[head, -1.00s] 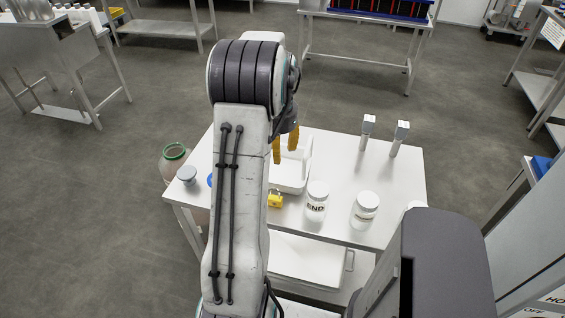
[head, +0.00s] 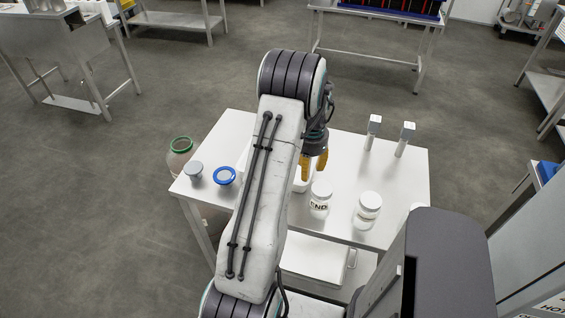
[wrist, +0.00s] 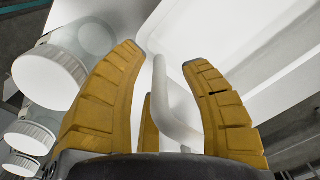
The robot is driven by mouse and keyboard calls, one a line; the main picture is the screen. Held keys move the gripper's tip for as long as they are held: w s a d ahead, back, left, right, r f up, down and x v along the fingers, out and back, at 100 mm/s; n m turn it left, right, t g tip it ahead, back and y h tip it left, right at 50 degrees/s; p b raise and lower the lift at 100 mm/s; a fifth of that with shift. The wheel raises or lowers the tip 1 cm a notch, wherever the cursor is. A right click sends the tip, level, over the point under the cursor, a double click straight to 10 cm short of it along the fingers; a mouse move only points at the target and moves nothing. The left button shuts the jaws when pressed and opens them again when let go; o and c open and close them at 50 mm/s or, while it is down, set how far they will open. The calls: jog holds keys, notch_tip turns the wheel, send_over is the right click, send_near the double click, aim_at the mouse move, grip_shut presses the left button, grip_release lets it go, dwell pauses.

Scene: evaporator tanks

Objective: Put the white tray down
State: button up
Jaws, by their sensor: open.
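The white tray (head: 302,184) is on the white table, mostly hidden behind my arm in the head view. My gripper (head: 314,166) has yellow fingers and is over the tray's right part in the head view.
Two grey-white upright pieces (head: 373,132) (head: 404,139) stand behind. A blue ring-shaped item (head: 224,176) and a grey-topped item (head: 194,172) are at left.

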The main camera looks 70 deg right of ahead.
jog(key=shift+f, duration=0.5)
jog(key=shift+o, duration=0.4)
grip_shut()
